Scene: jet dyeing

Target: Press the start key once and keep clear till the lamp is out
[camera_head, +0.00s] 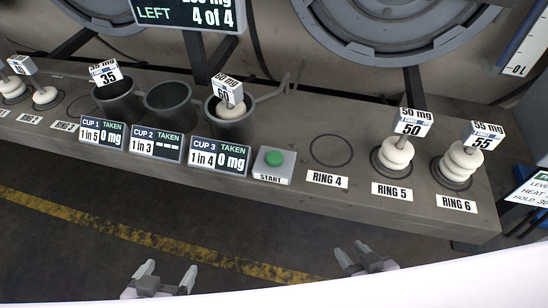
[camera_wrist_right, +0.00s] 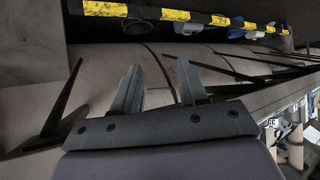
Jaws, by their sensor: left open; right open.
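The start key (camera_head: 273,158) is a round green button on a small grey box labelled START, on the front of the bench right of the cup 3 sign. Nothing touches it. I cannot tell whether it is lit, and I make out no separate lamp. My left gripper (camera_head: 168,269) is open and empty, low in the head view, in front of the bench. My right gripper (camera_head: 351,249) is also open and empty, in front of the bench, below and right of the key. Its two fingers show apart in the right wrist view (camera_wrist_right: 158,66), with nothing between them.
Cup 1 (camera_head: 117,106), cup 2 (camera_head: 169,106) and cup 3 (camera_head: 229,128) stand left of the key; a piece tagged 60 sits in cup 3. Ring 4 (camera_head: 331,150) is empty. Stacked white pieces stand on ring 5 (camera_head: 396,154) and ring 6 (camera_head: 460,161). A dark display (camera_head: 190,14) hangs above.

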